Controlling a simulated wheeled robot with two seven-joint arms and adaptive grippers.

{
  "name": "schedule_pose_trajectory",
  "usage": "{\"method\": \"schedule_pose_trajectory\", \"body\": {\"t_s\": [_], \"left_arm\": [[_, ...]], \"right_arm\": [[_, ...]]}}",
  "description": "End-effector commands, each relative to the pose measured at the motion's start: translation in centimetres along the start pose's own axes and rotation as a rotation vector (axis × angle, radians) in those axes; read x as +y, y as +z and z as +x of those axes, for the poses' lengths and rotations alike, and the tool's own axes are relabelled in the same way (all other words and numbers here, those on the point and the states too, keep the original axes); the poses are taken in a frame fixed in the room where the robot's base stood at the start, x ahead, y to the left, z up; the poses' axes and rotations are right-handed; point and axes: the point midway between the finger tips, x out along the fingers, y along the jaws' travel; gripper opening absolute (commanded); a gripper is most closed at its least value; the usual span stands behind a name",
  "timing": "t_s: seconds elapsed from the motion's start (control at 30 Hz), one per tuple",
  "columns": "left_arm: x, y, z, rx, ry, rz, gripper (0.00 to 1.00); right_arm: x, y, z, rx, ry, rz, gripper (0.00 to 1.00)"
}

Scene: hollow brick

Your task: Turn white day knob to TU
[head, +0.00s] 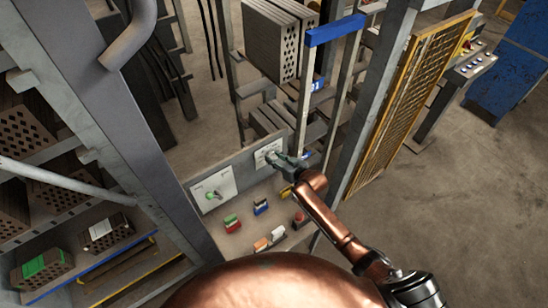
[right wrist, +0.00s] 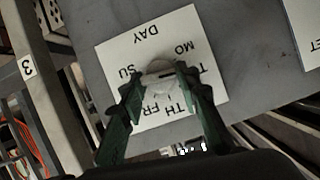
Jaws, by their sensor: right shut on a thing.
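The white day knob (right wrist: 160,75) sits on a white card (right wrist: 135,48) lettered DAY, which appears upside down in the right wrist view. MO, SU, TH and FR show around the knob; other letters, near the right finger, are partly covered. My right gripper (right wrist: 161,84) is shut on the knob, one green finger on each side. A dark mark crosses the knob, but I cannot tell which day it points to. In the head view my right gripper (head: 275,157) is at the day card (head: 262,149), on the upper right of the grey panel. My left gripper is out of view.
Left on the panel (head: 235,166) is another card with a green knob (head: 212,194). A grey post (head: 110,110) stands left, a yellow mesh guard (head: 410,100) right.

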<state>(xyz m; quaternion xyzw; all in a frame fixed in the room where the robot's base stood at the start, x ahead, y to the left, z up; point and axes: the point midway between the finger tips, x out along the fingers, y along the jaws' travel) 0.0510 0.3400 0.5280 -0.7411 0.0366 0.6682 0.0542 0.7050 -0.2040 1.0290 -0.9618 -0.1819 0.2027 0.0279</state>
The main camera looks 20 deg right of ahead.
Motion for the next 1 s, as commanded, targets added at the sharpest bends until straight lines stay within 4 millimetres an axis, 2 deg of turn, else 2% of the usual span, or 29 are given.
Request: {"method": "schedule_pose_trajectory", "body": {"t_s": [0.6, 0.63, 0.87, 1.0], "left_arm": [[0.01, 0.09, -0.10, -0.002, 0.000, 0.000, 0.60], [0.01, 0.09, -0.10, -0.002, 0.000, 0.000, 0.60], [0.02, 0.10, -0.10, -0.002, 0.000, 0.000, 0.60], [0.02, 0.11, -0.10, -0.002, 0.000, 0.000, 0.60]], "right_arm": [[0.05, -0.05, 0.02, 0.001, -0.018, 0.044, 0.06], [0.05, -0.05, 0.02, 0.001, -0.018, 0.043, 0.32], [0.05, -0.03, 0.02, 0.001, -0.018, 0.043, 0.47], [0.06, -0.02, 0.01, 0.001, -0.018, 0.043, 0.48]]}}
